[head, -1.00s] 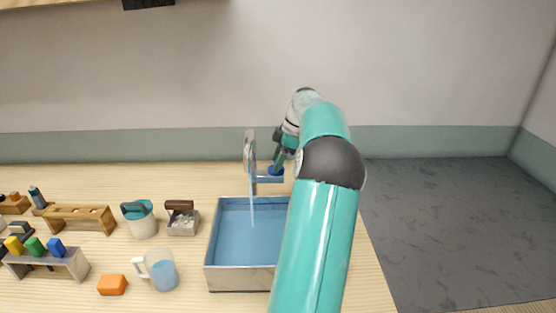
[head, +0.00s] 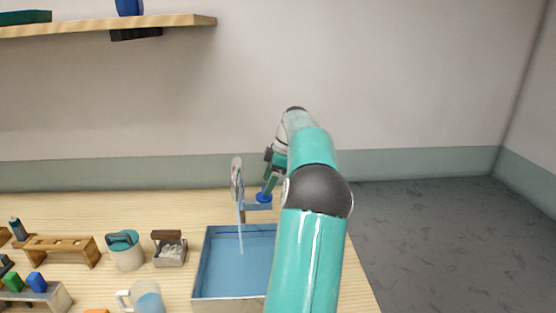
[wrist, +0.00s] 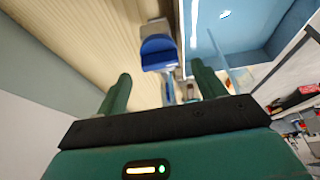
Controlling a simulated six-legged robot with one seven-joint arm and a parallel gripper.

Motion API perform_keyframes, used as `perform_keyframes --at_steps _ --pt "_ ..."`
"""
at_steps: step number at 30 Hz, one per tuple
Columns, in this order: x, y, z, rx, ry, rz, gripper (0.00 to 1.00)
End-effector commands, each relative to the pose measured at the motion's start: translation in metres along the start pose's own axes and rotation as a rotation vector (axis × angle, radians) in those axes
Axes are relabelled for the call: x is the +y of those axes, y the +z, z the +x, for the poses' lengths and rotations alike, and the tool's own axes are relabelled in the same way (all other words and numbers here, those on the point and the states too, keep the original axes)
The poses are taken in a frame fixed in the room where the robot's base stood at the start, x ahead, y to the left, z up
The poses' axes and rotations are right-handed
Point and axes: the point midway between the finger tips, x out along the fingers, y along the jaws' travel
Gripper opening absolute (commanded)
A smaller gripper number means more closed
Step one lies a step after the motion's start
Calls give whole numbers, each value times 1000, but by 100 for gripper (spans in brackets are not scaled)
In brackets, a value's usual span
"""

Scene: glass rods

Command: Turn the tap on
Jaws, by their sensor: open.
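The metal tap (head: 238,180) stands at the back of the blue-lined sink (head: 206,270), and a thin stream of water (head: 241,240) falls from its spout into the basin. The tap's blue handle (head: 264,197) is to the right of the spout, and it also shows in the wrist view (wrist: 158,52). My gripper (head: 269,183) is at the handle in the head view. In the wrist view my gripper (wrist: 162,88) has its two green fingers wide apart with nothing held between them; the handle lies just beyond the fingertips. Whether a finger touches it cannot be told.
Left of the sink stand a grey caddy (head: 170,255), a teal-lidded pot (head: 125,252), a mug of water (head: 147,300) and a wooden rack (head: 60,247). A wooden shelf (head: 170,22) hangs above at the left. The table ends right of the sink.

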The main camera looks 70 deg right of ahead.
Motion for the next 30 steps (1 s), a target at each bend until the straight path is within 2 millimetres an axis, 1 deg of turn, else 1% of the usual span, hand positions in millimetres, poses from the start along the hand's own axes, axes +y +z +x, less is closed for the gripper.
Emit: perform_keyframes --at_steps 1,6,12,15,19,30 --pt "1 0 -11 -1 4 -1 70" --pt "1 0 -49 -1 5 -1 70" --pt "1 0 -88 0 3 -1 70" --pt "1 0 -99 0 2 -1 70" --pt "0 0 -109 0 1 -1 70" --pt "0 0 -112 0 0 -1 70"
